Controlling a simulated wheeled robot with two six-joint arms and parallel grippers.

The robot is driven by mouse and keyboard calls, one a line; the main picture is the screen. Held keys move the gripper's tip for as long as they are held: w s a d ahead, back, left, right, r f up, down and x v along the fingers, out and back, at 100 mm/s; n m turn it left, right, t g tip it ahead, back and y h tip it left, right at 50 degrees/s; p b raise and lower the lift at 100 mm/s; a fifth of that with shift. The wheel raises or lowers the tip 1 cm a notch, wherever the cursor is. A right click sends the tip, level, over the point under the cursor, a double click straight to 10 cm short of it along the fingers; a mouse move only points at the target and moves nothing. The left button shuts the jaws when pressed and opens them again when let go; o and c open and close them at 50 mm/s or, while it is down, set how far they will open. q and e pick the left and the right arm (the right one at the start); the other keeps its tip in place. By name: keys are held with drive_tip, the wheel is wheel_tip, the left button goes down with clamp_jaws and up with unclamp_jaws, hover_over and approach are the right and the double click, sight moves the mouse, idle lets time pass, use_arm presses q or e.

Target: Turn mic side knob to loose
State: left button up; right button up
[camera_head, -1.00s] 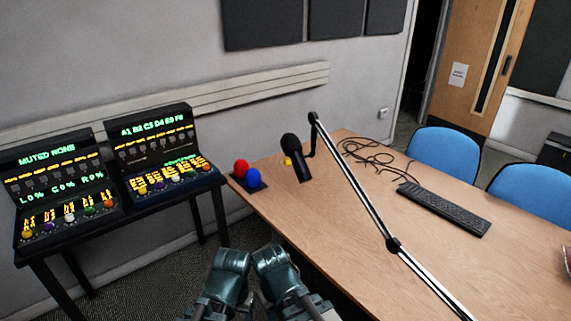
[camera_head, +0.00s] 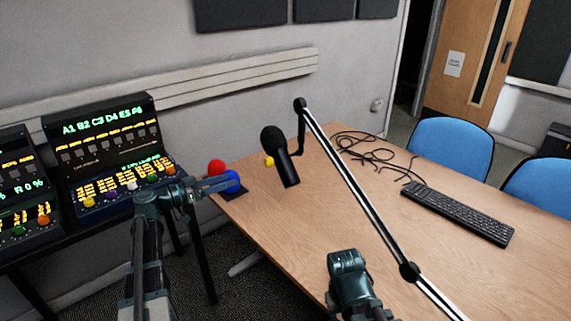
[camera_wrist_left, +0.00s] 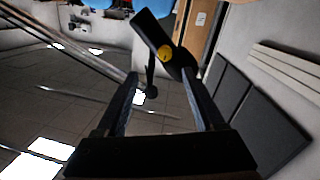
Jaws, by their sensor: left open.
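The black microphone (camera_head: 287,172) hangs tilted from the end of the boom arm (camera_head: 352,184). Its yellow side knob (camera_head: 268,161) shows at the mic's left. My left gripper (camera_head: 232,181) is open and empty, reaching right, a short way left of the mic and apart from it. In the left wrist view, the mic (camera_wrist_left: 150,28) and yellow knob (camera_wrist_left: 165,54) lie beyond the open fingertips (camera_wrist_left: 160,74), with the knob roughly between the two finger lines. The knob's setting cannot be read.
A red ball (camera_head: 216,167) and a blue ball (camera_head: 231,187) on a dark base sit at the table corner, beside or behind my left fingers. Lit control panels (camera_head: 105,150) stand at left. A keyboard (camera_head: 458,213) and loose cables (camera_head: 375,155) lie on the table (camera_head: 300,225).

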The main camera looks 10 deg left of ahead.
sight(266, 163)
use_arm(q)
drive_tip(key=shift+t, duration=0.3)
drive_tip(key=x, duration=1.3)
drive_tip(key=shift+w+r, duration=0.35)
drive_tip(key=shift+w, duration=0.15)
drive_tip(key=shift+a, duration=0.1)
clamp_jaws()
